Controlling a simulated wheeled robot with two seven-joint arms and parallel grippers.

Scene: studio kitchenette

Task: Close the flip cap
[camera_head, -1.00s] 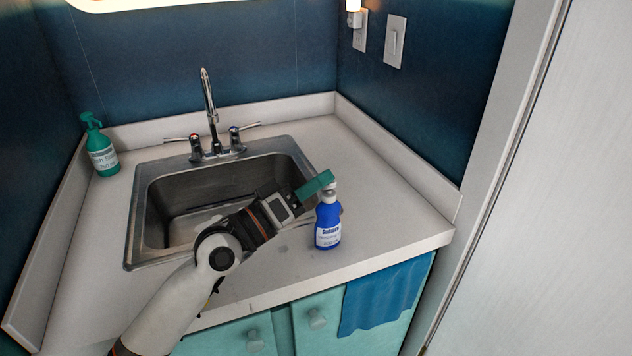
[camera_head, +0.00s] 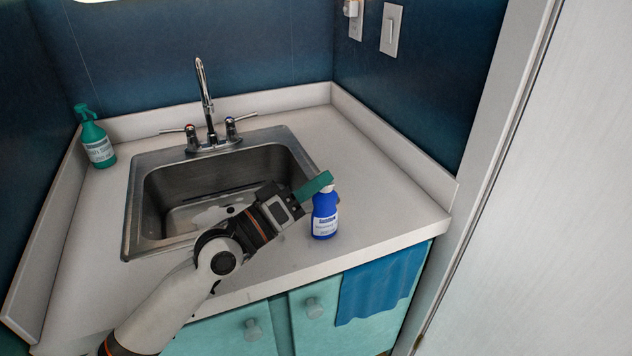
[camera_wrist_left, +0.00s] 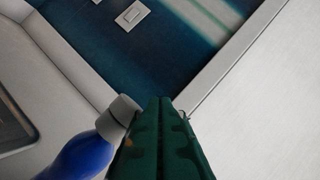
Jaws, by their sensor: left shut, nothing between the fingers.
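A blue bottle (camera_head: 325,222) with a white label and a pale cap stands upright near the counter's front edge, right of the sink. In the left wrist view the bottle (camera_wrist_left: 82,155) and its grey-white cap (camera_wrist_left: 124,110) are at lower left. My left gripper (camera_head: 328,179) has green fingers that are shut and empty. They lie across the top of the bottle in the head view and hide part of the cap. In the wrist view the fingertips (camera_wrist_left: 160,102) are just right of the cap; I cannot tell whether they touch it. How far the flip lid is open is unclear.
A metal sink (camera_head: 140,215) with a faucet (camera_head: 208,110) lies left of the bottle. A green spray bottle (camera_head: 96,140) stands at the back left. A blue towel (camera_head: 378,290) hangs on the cabinet front. The counter right of the bottle (camera_head: 390,205) is clear.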

